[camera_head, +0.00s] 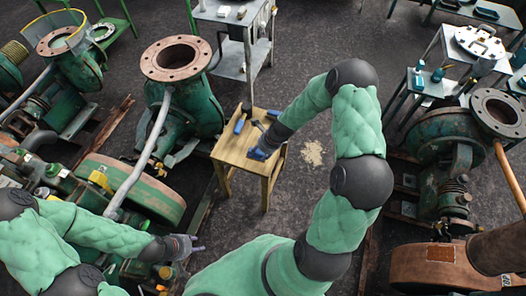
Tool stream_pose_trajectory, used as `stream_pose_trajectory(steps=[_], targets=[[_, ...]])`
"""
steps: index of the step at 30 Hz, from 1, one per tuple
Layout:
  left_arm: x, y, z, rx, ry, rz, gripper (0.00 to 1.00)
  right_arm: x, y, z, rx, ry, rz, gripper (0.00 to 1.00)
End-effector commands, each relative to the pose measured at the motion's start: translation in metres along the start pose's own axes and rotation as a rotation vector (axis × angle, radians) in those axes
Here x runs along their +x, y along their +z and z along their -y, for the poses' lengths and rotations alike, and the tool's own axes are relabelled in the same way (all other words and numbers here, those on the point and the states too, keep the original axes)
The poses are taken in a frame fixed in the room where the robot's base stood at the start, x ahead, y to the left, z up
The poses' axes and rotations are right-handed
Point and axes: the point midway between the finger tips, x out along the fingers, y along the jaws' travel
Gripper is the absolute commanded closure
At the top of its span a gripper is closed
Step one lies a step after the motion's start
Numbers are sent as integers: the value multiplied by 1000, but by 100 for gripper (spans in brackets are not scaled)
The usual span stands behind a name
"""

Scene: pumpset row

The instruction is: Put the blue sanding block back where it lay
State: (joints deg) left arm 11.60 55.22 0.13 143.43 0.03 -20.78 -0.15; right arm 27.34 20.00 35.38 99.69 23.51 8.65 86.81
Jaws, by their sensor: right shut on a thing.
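A small wooden table (232,154) stands in the middle of the head view. My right gripper (262,149) is over its front right part, pointing down and left. It is shut on a blue block (257,154), which looks like the sanding block and is partly hidden by the fingers. I cannot tell whether the block touches the tabletop. Another small blue piece (239,127) lies on the table's left side. My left gripper (196,246) is low at the left, away from the table, over green machinery; its fingers are too small to read.
A dark tool (247,107) lies at the table's back edge. Green pumps with rusty flanges (176,58) stand at the left, more (498,112) at the right. A grey metal cart (232,14) stands behind. Floor right of the table is clear except for a pale spill (313,153).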

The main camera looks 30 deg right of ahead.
Motion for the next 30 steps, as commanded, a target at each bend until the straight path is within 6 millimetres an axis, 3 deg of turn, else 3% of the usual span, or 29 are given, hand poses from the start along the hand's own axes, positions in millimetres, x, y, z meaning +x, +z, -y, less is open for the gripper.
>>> stream_pose_trajectory(steps=[2, 6, 10, 20, 25, 30], targets=[[5, 0, 2, 0, 0, 0, 60, 11, -2, 18, 0, -1, -1, 92], [19, 0, 7, 0, 0, 0, 60, 36, -10, 36, 0, 0, -1, 92], [25, -1, 9, 0, 0, 0, 60, 50, -14, 49, -1, -1, 0, 92], [33, -1, 12, 0, 0, 0, 60, 67, -18, 64, -1, -1, 0, 92], [49, -2, 18, 0, 0, 0, 60, 88, -28, 64, 0, 0, 0, 92], [52, -2, 18, 0, 0, 0, 60, 93, -29, 64, 0, -1, 0, 92]])
